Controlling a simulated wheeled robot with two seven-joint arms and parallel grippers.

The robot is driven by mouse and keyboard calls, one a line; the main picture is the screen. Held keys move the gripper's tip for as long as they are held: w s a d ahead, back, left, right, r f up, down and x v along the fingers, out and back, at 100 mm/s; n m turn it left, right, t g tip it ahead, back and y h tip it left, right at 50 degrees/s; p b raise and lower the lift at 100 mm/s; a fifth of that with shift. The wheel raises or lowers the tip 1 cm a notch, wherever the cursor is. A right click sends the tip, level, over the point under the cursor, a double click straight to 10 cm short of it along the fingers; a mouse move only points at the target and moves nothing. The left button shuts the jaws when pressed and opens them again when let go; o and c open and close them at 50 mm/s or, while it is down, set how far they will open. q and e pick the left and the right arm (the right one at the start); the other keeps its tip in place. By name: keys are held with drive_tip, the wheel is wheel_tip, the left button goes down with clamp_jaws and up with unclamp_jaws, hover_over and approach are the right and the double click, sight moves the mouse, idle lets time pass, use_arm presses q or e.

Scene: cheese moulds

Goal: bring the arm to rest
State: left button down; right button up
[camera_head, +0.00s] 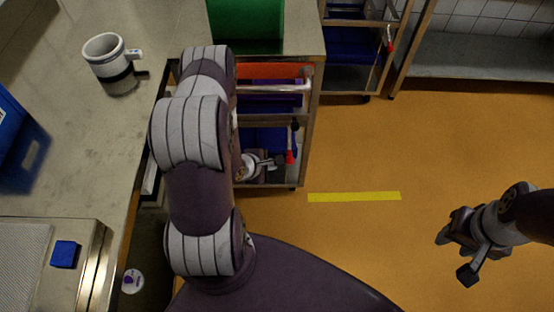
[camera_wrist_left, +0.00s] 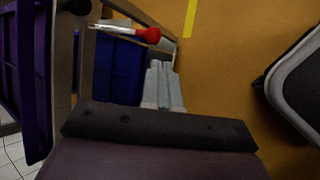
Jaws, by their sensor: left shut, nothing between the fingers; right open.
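My left arm (camera_head: 190,135) reaches forward between the worktop and the floor. Its gripper (camera_head: 270,162) shows partly past the arm, in front of a trolley. In the left wrist view the gripper's grey fingers (camera_wrist_left: 162,85) are together with nothing between them. My right gripper (camera_head: 460,258) hangs over the orange floor at the right of the head view. Its fingers are apart and it is empty.
A steel trolley (camera_head: 312,120) with blue and purple crates stands close to my left gripper. A red-tipped tool (camera_wrist_left: 150,36) is near its fingers. Open floor (camera_head: 400,150) lies right.

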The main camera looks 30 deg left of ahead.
use_arm(q)
drive_tip(key=shift+v, duration=1.85)
use_arm(e)
drive_tip(key=shift+w+r, duration=0.25)
drive_tip(key=shift+w, duration=0.05)
